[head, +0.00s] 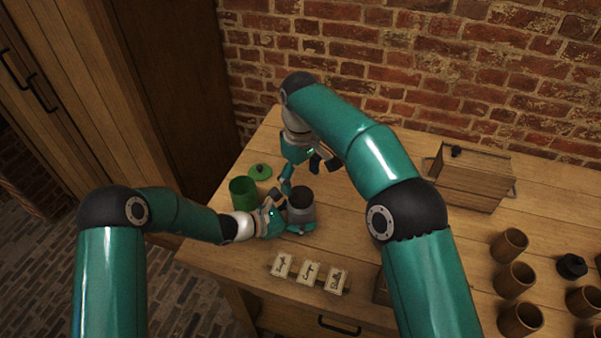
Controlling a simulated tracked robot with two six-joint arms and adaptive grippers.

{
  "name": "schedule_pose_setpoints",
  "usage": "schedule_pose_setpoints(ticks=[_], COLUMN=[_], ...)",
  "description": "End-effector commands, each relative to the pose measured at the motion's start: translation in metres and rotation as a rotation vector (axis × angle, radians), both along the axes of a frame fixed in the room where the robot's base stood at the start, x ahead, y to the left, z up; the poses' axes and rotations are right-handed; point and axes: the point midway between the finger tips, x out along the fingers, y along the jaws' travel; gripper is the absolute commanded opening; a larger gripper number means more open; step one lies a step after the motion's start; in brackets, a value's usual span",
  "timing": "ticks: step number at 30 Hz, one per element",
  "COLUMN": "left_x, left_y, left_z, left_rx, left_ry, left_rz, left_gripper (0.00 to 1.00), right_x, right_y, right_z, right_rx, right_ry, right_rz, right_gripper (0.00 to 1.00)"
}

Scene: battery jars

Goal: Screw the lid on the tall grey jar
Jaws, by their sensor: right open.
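The grey jar (303,212) stands on the wooden table with a dark round top; I cannot tell whether this is a lid or the open mouth. My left gripper (286,215) comes from the left, with a finger on each side of the jar, and looks shut on it. My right gripper (309,174) is open above and behind the jar, fingers spread, with no lid clearly seen between them. A green jar (243,192) stands to the left, and a green lid (260,171) lies behind it.
Several brown cups (514,279) and a dark piece (572,266) are at the right. My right arm hides part of the table's middle.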

Motion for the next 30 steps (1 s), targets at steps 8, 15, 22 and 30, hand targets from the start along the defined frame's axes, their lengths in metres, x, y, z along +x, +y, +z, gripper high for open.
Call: schedule_pose_setpoints(ticks=[8, 15, 22, 30], left_x=[0.001, 0.001, 0.001, 0.001], left_y=[0.001, 0.001, 0.001, 0.001], left_z=[0.0, 0.0, 0.0, 0.0], left_rx=[0.0, 0.0, 0.0, 0.0], left_ry=[0.0, 0.0, 0.0, 0.0], left_rz=[0.002, 0.002, 0.002, 0.002], left_gripper=[0.0, 0.0, 0.0, 0.0], right_x=[0.0, 0.0, 0.0, 0.0], right_y=[0.0, -0.001, -0.001, -0.001], right_z=[0.022, 0.029, 0.029, 0.015], right_rx=[0.001, 0.001, 0.001, 0.0], right_ry=[-0.001, 0.0, 0.0, 0.003], right_rz=[0.336, 0.468, 0.468, 0.466], right_gripper=[0.83, 0.83, 0.83, 0.83])
